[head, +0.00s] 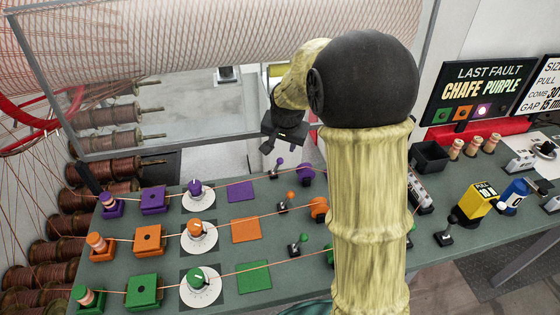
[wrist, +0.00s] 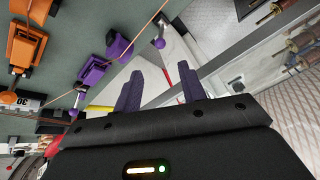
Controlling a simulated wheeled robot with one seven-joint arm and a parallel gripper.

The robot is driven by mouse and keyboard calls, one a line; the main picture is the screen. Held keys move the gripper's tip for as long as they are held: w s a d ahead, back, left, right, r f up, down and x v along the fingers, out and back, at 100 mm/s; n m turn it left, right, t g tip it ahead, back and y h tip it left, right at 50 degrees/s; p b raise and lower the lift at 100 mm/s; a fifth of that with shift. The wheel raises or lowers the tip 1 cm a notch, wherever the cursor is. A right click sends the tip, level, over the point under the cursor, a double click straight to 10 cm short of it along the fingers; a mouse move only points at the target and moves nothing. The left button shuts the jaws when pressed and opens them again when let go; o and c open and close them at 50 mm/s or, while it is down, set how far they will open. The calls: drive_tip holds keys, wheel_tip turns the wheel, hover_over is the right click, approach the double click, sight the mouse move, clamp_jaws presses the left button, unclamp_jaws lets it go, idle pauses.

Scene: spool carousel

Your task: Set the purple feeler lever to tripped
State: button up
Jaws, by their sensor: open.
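The purple feeler lever (head: 280,162) stands in the far row of the green bench, a short stick with a purple ball on top. Its ball leans slightly to the right of its dark base in the head view. The ball also shows in the wrist view (wrist: 158,43), above the fingers. My gripper (head: 281,146) is open and empty, just above and behind the lever in the head view. Its two fingers show apart in the wrist view (wrist: 160,88), and they appear clear of the ball.
A purple block (head: 305,170) stands right of the lever. Orange (head: 291,196) and green (head: 303,239) levers stand in the nearer rows. Threads run along each row. A clear panel with a grey frame (head: 100,155) rises behind the bench. My arm hides part of the bench.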

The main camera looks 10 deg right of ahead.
sight(280, 160)
drive_tip(key=p+x, duration=0.2)
drive_tip(key=x, duration=1.2)
drive_tip(key=shift+w+f, duration=0.1)
drive_tip(key=shift+f, duration=0.1)
clamp_jaws()
